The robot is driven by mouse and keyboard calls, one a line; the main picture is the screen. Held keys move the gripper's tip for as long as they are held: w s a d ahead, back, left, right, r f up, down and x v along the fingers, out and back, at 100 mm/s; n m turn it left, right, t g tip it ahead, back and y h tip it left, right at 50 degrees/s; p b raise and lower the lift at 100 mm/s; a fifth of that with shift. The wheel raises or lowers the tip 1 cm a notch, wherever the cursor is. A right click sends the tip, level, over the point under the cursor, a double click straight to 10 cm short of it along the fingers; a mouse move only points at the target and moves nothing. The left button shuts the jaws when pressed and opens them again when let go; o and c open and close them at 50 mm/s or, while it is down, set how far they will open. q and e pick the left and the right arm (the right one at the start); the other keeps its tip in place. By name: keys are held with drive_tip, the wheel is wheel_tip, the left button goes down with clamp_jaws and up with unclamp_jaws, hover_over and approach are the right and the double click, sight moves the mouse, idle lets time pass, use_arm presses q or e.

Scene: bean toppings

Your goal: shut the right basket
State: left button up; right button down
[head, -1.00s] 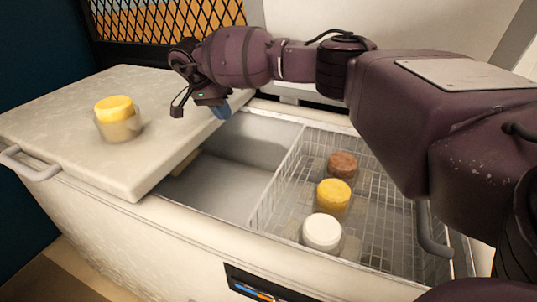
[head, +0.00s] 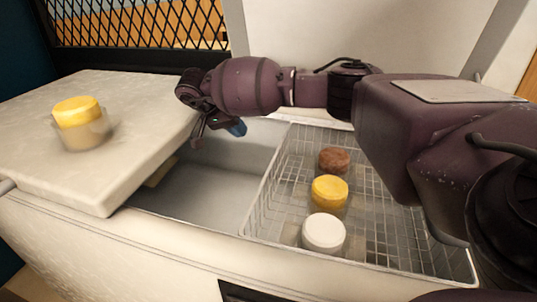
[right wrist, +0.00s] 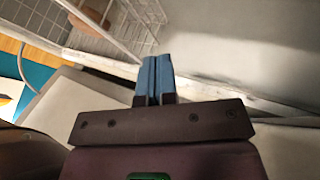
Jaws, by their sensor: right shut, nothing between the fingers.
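The right basket (head: 262,205) is a wire basket inside a white chest freezer (head: 165,235). It is uncovered and holds a brown-topped jar (head: 334,160), a yellow-topped jar (head: 329,191) and a white-topped jar (head: 323,232). A thick pale lid (head: 130,160) lies over the freezer's left part. My right gripper (head: 236,128) is above the open bay left of the basket, near the lid's right edge. Its blue fingers are together and empty in the right wrist view (right wrist: 155,75). My right arm hides the basket's back right part. My left gripper is out of view.
Another yellow-topped jar (head: 80,120) stands on the lid. A grey handle (head: 6,186) is at the lid's left end. A black lattice screen (head: 130,25) and a white panel (head: 400,35) stand behind. The bay (head: 200,190) left of the basket looks empty.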

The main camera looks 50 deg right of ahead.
use_arm(q)
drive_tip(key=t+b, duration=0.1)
drive_tip(key=b, duration=0.1)
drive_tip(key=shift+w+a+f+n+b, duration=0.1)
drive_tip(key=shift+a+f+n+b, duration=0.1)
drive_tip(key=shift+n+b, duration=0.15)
use_arm(e)
drive_tip(key=s+d+f, duration=0.6)
drive_tip(key=d+f, duration=0.1)
drive_tip(key=shift+f, duration=0.25)
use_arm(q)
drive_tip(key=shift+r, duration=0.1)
